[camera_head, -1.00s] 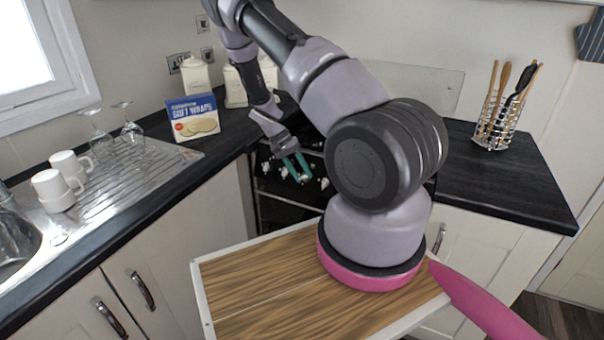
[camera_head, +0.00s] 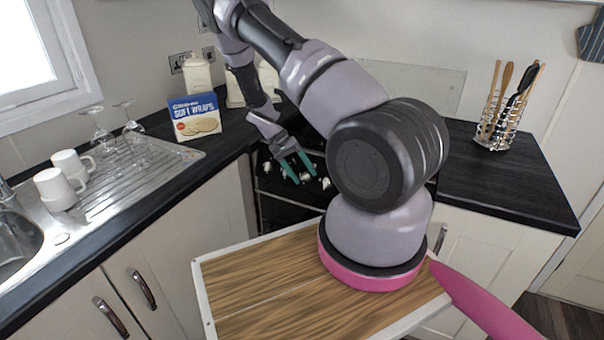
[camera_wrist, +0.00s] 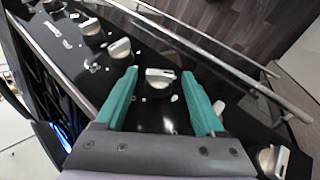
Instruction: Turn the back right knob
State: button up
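The black cooker front (camera_head: 276,206) carries a row of silver knobs. In the wrist view, one knob (camera_wrist: 160,78) sits between the tips of my gripper (camera_wrist: 161,76), with a gap showing on each side. Other knobs stand to its upper left (camera_wrist: 120,48) and further along (camera_wrist: 90,27), and one lies at the lower right (camera_wrist: 272,160). I cannot tell which knob is the back right one. My gripper (camera_head: 304,177) is open, its teal fingers pointing down at the knob row in the head view. Contact with the knob cannot be made out.
A metal rail (camera_wrist: 215,70) runs alongside the knobs in the wrist view. A soft wraps box (camera_head: 196,117) stands on the counter to the left, beside the sink drainer (camera_head: 140,165) with mugs and glasses. A utensil holder (camera_head: 497,122) stands on the right counter.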

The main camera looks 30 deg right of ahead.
jog(key=v, duration=1.1)
jog(key=shift+a, duration=0.1)
